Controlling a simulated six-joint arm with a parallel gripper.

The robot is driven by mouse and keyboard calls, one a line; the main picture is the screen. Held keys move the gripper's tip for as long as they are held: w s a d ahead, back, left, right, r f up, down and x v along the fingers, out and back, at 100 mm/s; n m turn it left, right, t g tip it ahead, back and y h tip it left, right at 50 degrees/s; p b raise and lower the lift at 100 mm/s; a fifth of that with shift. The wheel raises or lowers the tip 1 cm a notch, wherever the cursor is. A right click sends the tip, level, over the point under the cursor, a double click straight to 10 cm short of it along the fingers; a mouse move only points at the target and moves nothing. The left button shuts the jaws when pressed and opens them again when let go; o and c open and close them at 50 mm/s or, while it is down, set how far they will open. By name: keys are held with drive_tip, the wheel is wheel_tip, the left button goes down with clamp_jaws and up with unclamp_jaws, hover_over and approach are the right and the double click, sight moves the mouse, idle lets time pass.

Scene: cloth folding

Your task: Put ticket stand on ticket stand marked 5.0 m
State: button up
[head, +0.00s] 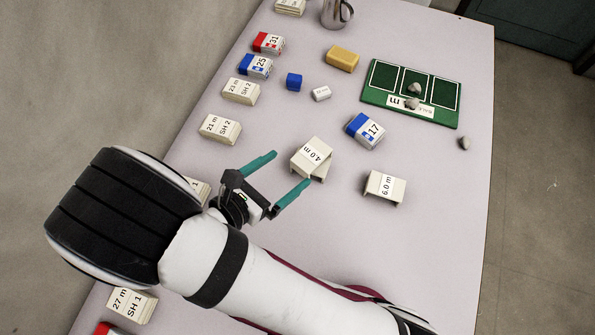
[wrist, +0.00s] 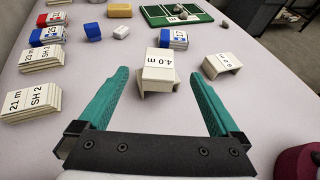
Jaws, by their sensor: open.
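A cream stand labelled 4.0 m (head: 311,152) sits a little askew on top of another cream stand (head: 319,177). The lower stand's label is hidden. In the wrist view the 4.0 m stand (wrist: 160,66) lies straight ahead, its lower stand (wrist: 143,85) showing beneath it. My gripper (head: 291,168) is open and empty, just to the left of the pair in the head view. In the wrist view its fingers (wrist: 158,74) are spread wide, with the stack beyond and between their tips. No stand label reading 5.0 m is visible.
A 6.0 m stand (head: 385,187) stands to the right. A blue block marked 17 (head: 366,130) is close behind the stack. Several label stacks (head: 220,129) line the left edge. A green board (head: 443,114) with stones lies at the back right.

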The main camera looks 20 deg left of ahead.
drive_tip(key=d+r+m+g+h, duration=0.2)
drive_tip(key=d+r+m+g, duration=0.15)
drive_tip(key=d+m, duration=0.35)
drive_tip(key=d+r+m+g+h, duration=0.25)
drive_tip(key=d+m+g, duration=0.25)
drive_tip(key=d+m, duration=0.25)
drive_tip(key=s+d+r+m+g+y, duration=0.2)
drive_tip(key=s+m+y, duration=0.3)
drive_tip(key=m, duration=0.6)
drive_tip(key=s+d+r+m+g+y, duration=0.2)
drive_tip(key=s+r+m+y, duration=0.2)
drive_tip(key=m, duration=0.7)
drive_tip(key=shift+s+d+r+m+y, duration=0.25)
drive_tip(key=shift+s+m+y, duration=0.15)
drive_tip(key=shift+y, duration=0.75)
